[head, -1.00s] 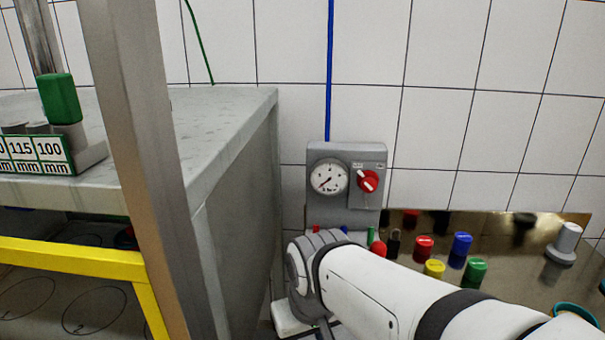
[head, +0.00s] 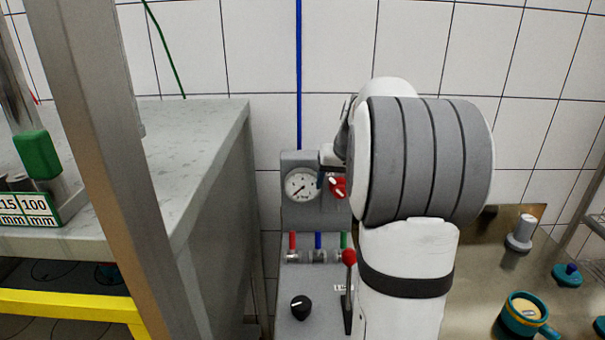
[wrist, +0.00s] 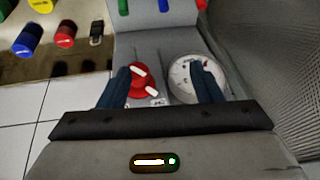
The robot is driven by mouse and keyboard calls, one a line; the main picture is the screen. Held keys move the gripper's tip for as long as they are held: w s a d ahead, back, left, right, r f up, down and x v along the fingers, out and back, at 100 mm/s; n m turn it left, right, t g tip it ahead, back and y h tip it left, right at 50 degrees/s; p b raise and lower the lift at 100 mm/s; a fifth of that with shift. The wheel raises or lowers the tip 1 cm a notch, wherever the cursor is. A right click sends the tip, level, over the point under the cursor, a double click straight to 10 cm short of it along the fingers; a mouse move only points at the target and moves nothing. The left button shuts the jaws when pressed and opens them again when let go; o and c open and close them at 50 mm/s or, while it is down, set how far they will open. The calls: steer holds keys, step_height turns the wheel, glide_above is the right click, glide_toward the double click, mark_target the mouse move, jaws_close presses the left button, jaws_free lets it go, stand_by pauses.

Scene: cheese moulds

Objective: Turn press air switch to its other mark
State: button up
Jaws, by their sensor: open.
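The press air switch is a red round knob (wrist: 141,80) with a white bar, on a grey panel beside a round gauge (head: 302,185). The knob also shows in the head view (head: 338,188), partly covered by my arm. Its white bar slants from upper left to lower right. My gripper (wrist: 161,70) is open in front of the panel. In the wrist view the knob lies between the fingers, close to the left one; the right finger overlaps the gauge. Contact with the knob cannot be told. The marks are mostly hidden.
Below the gauge are red, blue and green small handles (head: 318,240), a red-balled lever (head: 349,257) and a black knob (head: 301,307). A grey bench (head: 200,135) stands left. A teal cup (head: 525,312) is at lower right. The tiled wall is close behind.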

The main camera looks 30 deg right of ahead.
glide_toward(342, 187)
step_height(342, 187, down, 3)
steer(key=shift+m, duration=0.3)
steer(key=p+x, duration=0.1)
steer(key=x, duration=0.2)
steer(key=w+p+x, duration=0.1)
steer(key=x, duration=0.3)
steer(key=shift+w+f, duration=0.1)
steer(key=shift+w, duration=0.05)
steer(key=shift+c, duration=0.6)
